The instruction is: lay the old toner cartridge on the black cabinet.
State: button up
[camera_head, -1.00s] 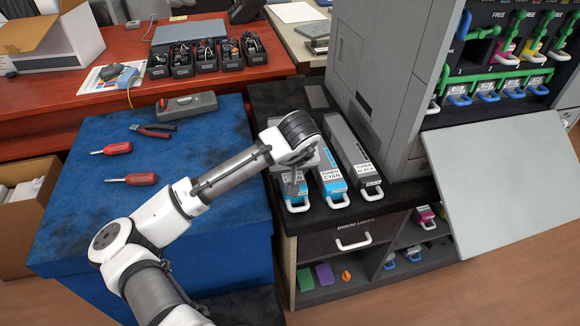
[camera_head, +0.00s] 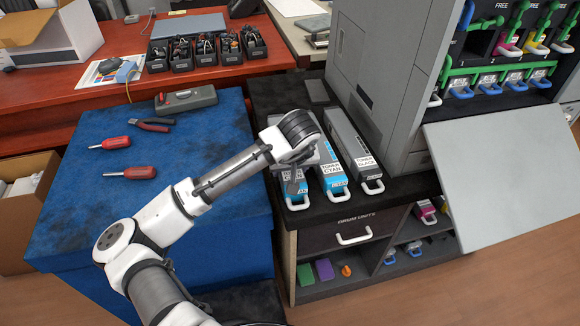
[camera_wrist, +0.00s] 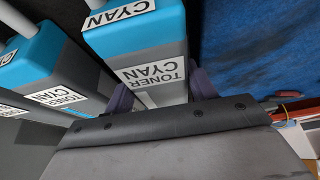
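A cyan toner cartridge (camera_head: 296,197) is at the left end of the row on the black cabinet (camera_head: 264,98), largely hidden by my wrist. It seems to rest on the top, but its underside is hidden. My gripper (camera_wrist: 162,92) is over it, with one finger on each side of its grey body; the same cartridge shows in the wrist view (camera_wrist: 138,35). Whether the fingers press on it is unclear. Beside it lie a second cyan cartridge (camera_head: 332,175) and a black cartridge (camera_head: 353,145). No label marks which one is old.
A grey printer (camera_head: 388,70) with an open panel (camera_head: 500,185) stands right of the cartridges. Loaded shelves lie below the cabinet top.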

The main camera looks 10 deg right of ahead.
jog(key=o, duration=0.4)
jog(key=p+v, duration=0.1)
jog(key=v, duration=1.3)
jog(key=shift+d, duration=0.1)
